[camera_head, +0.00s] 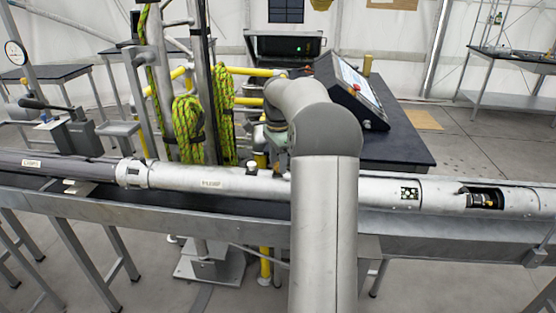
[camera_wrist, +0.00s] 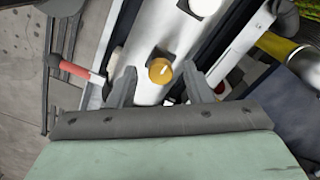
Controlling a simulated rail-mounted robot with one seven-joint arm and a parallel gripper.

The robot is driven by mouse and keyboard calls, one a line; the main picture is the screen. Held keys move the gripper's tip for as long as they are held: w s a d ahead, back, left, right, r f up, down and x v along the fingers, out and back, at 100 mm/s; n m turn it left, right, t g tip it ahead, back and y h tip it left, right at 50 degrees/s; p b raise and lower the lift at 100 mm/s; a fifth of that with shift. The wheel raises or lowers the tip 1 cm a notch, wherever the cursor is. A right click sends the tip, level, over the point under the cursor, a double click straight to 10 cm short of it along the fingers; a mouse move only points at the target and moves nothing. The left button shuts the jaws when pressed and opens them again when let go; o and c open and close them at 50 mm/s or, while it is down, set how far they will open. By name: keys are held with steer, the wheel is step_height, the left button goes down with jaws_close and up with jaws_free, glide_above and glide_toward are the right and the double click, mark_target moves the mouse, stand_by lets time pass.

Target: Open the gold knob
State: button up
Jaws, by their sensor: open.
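The gold knob (camera_wrist: 160,70) is round, with a pale mark on its face, and sits on a white tube (camera_wrist: 150,40) in the wrist view. My gripper (camera_wrist: 160,78) is open, with one finger to the left of the knob and one to the right. Gaps show between the knob and both fingers, and I cannot tell how far the fingertips are from the tube. In the head view the long white tube (camera_head: 225,183) lies across the metal rail.
A red-handled tool (camera_wrist: 82,71) lies left of the fingers in the wrist view, and a yellow bar (camera_wrist: 280,47) is to the right. Behind the rail in the head view are a console (camera_head: 350,92) on a dark table and green rope coils (camera_head: 188,128).

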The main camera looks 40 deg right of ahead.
steer(key=c, duration=1)
steer(key=shift+n, duration=0.3)
steer(key=n+p, duration=0.1)
steer(key=n, duration=0.2)
steer(key=shift+r+p, duration=0.1)
steer(key=shift+p, duration=0.3)
steer(key=n+p, duration=0.1)
steer(key=n, duration=0.4)
steer(key=shift+n+p, duration=0.3)
steer(key=n+p, duration=0.1)
steer(key=n, duration=0.7)
steer(key=shift+n+p, duration=0.3)
steer(key=shift+n, duration=0.2)
